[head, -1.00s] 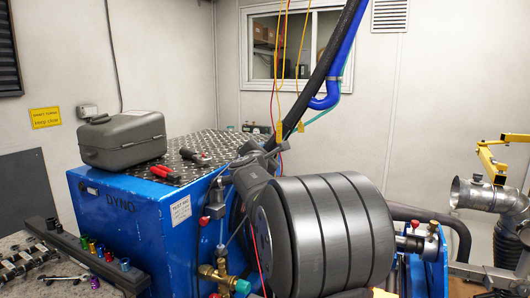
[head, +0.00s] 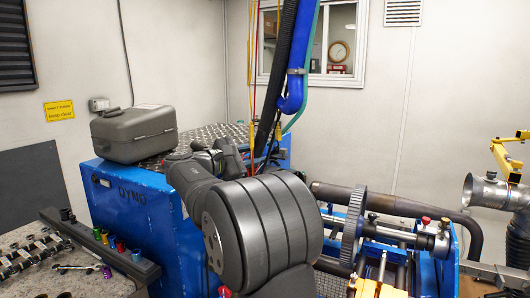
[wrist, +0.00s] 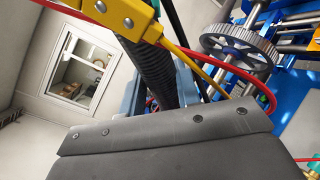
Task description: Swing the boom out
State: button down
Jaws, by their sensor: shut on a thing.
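The boom shows as a hanging bundle with a thick black hose (head: 281,75) and a blue hose (head: 300,60), coming down from above the picture in front of the window. Its top is out of view. In the wrist view a yellow bolted bar (wrist: 125,18) crosses near the black ribbed hose (wrist: 150,70), with a red cable beside it. My gripper (head: 236,158) is at the lower end of the bundle, partly hidden by my thick grey arm. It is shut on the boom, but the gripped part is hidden.
A blue dyno cabinet (head: 140,212) stands at left with a grey case (head: 133,133) on it. A large gear (head: 354,228) and shaft lie right of my arm. A metal duct (head: 487,191) with a yellow arm stands at far right. A bench with tools (head: 70,270) is front left.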

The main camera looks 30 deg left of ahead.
jog(key=shift+s+a+f+m+g+h, duration=0.1)
jog(key=shift+s+a+m+g+h, duration=0.85)
jog(key=shift+h, duration=0.35)
jog(key=shift+s+a+m+g+h, duration=0.7)
jog(key=shift+s+m+g+h, duration=0.4)
jog(key=shift+s+h, duration=0.2)
jog(key=c, duration=1.1)
grip_release()
jog(key=shift+r, duration=0.2)
